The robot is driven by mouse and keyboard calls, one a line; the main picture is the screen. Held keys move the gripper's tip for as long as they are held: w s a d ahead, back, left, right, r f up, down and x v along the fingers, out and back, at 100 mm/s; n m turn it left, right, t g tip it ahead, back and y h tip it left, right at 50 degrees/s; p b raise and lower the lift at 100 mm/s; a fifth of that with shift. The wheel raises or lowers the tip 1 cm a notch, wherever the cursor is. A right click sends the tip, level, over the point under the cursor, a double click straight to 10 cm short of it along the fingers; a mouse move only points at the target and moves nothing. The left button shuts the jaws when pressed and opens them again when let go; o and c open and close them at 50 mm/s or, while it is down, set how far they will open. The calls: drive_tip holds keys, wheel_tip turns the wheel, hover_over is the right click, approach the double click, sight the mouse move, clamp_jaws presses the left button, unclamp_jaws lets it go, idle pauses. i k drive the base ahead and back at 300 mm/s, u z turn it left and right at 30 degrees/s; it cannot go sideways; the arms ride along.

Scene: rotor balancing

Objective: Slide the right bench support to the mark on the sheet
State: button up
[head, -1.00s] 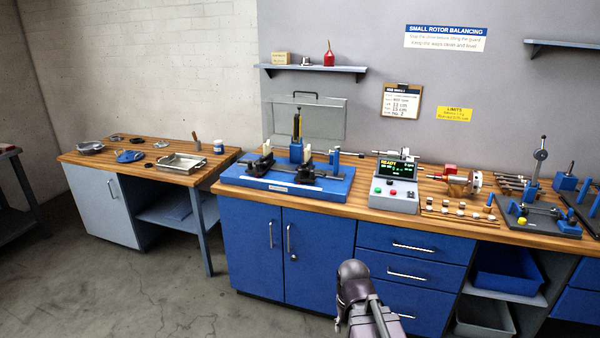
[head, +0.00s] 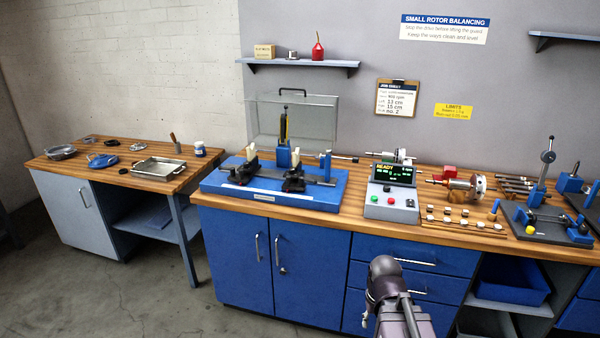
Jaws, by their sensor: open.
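The blue balancing bench (head: 215,187) stands on the wooden worktop. Its right support (head: 294,181) is a dark block with a pale upright piece behind it, on the rail right of the blue centre post (head: 283,155). The left support (head: 243,173) is a similar dark block left of the post. The job sheet (head: 397,98) hangs on a clipboard on the wall; its lines seem to read 13 cm and 15 cm. Scale marks on the rail are too small to read. My arm shows at the bottom, in front of the drawers; my gripper is not in view.
A clear guard (head: 318,118) stands raised behind the bench. The control box (head: 391,200) with a lit display sits to its right. Further right are a rotor (head: 465,187), small weights and a dial stand (head: 545,175). A side table (head: 60,170) holds trays. The front worktop edge is bare.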

sight(298, 174)
drive_tip(key=z, duration=0.2)
drive_tip(key=i, duration=1.45)
drive_tip(key=u, duration=0.4)
